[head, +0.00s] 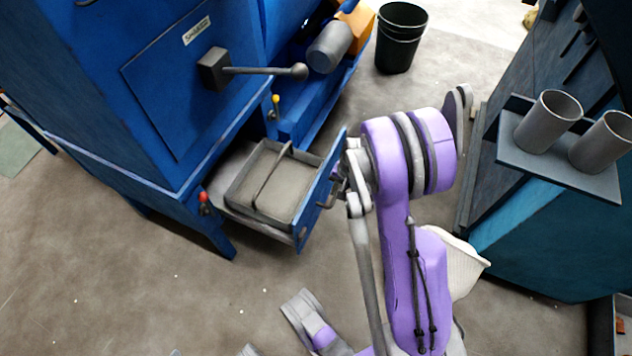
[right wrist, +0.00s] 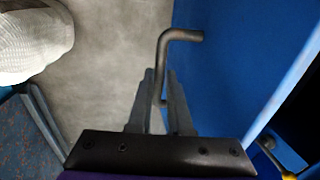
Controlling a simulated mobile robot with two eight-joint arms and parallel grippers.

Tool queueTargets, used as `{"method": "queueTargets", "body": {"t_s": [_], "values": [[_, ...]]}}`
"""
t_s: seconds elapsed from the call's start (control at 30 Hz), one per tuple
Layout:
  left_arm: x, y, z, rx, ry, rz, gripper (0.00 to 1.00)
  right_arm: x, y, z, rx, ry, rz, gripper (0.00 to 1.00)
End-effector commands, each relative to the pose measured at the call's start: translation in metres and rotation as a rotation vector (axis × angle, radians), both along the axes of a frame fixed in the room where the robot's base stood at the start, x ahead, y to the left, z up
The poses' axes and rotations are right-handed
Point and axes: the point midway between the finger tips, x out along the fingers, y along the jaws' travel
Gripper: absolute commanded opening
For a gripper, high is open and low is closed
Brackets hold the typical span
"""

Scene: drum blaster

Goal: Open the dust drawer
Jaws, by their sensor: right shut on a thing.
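The dust drawer (head: 312,213) stands pulled out of the lower part of the blue machine, with its grey tray showing. Its blue front also fills the right side of the right wrist view (right wrist: 240,85). A dark bent handle (right wrist: 180,36) is fixed to that front. My right gripper (head: 338,184) is at the outer face of the drawer front in the head view. In the right wrist view its fingers (right wrist: 163,95) are on either side of the handle and shut on it. My left gripper is not clearly seen.
The blue machine (head: 95,95) has a long dark lever (head: 265,71) above the drawer. A red knob (head: 204,197) and a yellow knob (head: 276,99) flank the drawer opening. A black bin (head: 400,40) stands behind. A teal cabinet with grey cups (head: 548,122) is at right.

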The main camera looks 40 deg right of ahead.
Motion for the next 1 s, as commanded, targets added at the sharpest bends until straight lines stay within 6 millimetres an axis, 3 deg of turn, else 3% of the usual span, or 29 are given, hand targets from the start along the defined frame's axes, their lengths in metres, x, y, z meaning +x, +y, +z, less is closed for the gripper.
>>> {"method": "queueTargets", "body": {"t_s": [0.1, 0.3, 0.5, 0.9, 0.93, 1.0], "values": [[0.0, 0.0, -0.002, 0.0, 0.0, 0.0, 0.5, -0.023, -0.01, 0.0, -0.001, 0.002, -0.004, 0.0], [0.0, 0.0, -0.003, 0.0, 0.001, 0.0, 0.5, -0.047, -0.02, 0.0, 0.0, 0.001, -0.003, 0.0], [0.0, 0.0, -0.003, 0.0, 0.001, 0.0, 0.5, -0.057, -0.024, 0.0, 0.0, 0.001, -0.001, 0.0], [0.001, 0.0, -0.003, 0.0, 0.001, 0.0, 0.5, -0.058, -0.024, 0.0, 0.0, 0.001, 0.0, 0.0], [0.001, 0.0, -0.003, 0.0, 0.001, 0.0, 0.5, -0.058, -0.024, 0.0, 0.0, 0.001, 0.0, 0.23], [0.0, 0.0, -0.003, 0.0, 0.001, 0.0, 0.5, -0.058, -0.024, 0.0, 0.0, 0.001, 0.0, 0.35]]}}
